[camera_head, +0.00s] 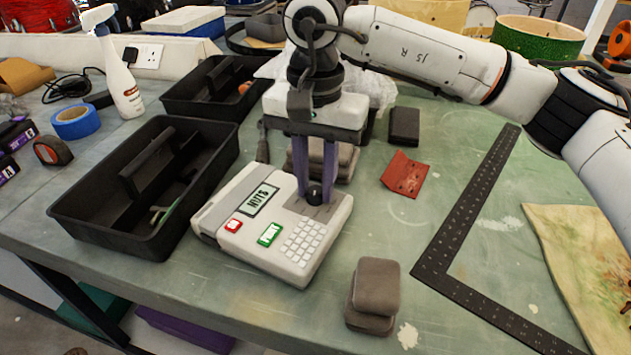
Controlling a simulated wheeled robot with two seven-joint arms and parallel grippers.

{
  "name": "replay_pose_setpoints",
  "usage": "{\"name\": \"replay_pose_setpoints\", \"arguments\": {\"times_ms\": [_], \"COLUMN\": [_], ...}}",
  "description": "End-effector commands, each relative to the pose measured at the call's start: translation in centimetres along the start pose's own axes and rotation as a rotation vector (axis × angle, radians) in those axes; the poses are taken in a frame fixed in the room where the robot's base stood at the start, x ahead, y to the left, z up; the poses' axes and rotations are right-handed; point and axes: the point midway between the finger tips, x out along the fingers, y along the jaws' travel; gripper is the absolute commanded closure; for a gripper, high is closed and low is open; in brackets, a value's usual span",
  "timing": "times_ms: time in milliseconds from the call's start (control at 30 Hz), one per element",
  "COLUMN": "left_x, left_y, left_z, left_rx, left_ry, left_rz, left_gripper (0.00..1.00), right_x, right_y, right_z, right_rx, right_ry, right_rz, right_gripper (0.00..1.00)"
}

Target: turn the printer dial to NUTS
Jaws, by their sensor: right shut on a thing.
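The printer (262,262) is a white box on the bench, with a red button, a green button and a keypad on its top. Its screen (257,200) reads NUTS. The dial (315,190) is a small dark knob at the printer's far right corner. My right gripper (314,186) points down from above with its purple fingers on either side of the dial, shut on it. The fingers hide part of the dial. My left gripper is not in view.
A black tote (75,205) stands left of the printer, and another black tote (190,104) behind it. Grey blocks (376,287) are stacked at the front. A black steel square (447,232) lies on the right.

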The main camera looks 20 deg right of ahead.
Motion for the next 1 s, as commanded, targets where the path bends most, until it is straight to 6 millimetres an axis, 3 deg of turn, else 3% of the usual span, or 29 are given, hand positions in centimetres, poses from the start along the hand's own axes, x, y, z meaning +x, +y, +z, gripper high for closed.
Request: {"name": "replay_pose_setpoints", "arguments": {"times_ms": [300,833,867,933,1000], "left_x": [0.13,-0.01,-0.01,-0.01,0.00], "left_y": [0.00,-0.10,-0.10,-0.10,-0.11], "left_z": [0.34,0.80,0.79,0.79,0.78], "left_rx": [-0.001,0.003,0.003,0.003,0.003], "left_ry": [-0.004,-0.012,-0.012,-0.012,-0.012], "left_rz": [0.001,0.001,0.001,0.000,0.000], "left_gripper": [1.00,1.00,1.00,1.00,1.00], "right_x": [-0.04,-0.07,-0.07,-0.06,-0.05], "right_y": [-0.04,-0.03,-0.03,-0.03,-0.03], "right_z": [0.01,0.01,0.01,0.01,0.01], "right_rx": [-0.117,-0.138,-0.138,-0.138,-0.138], "right_ry": [0.000,0.000,0.000,0.000,0.000], "right_rz": [-0.001,-0.001,-0.001,-0.001,-0.001], "right_gripper": [1.00,1.00,0.74,0.62,0.59]}}
